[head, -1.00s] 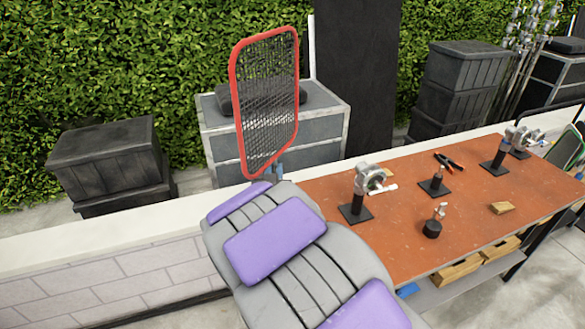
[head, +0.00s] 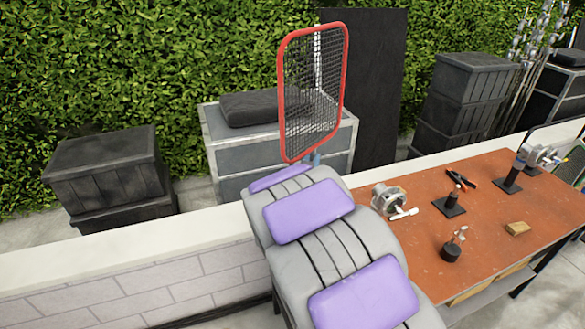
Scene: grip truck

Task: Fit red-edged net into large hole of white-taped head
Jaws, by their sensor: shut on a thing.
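The red-edged net (head: 314,92) is held upright, a rounded rectangle of dark mesh in a red rim. My gripper (head: 312,160) is shut at its lower end, mostly hidden behind my grey and purple arm; only bits of blue show there. A grey metal grip head (head: 388,198) with a white handle stands at the bench's left end, its stand hidden by my arm. The net is up and to the left of it, apart from it. Another similar head (head: 541,153) with white on it stands at the far right. I cannot make out the tape or holes.
The orange bench top (head: 430,255) also holds small black-based stands (head: 451,203), red-black pliers (head: 461,178) and a wooden block (head: 517,228). A low white-topped wall (head: 150,240) runs behind the bench. Black crates (head: 105,165) and a grey case (head: 235,150) stand beyond it.

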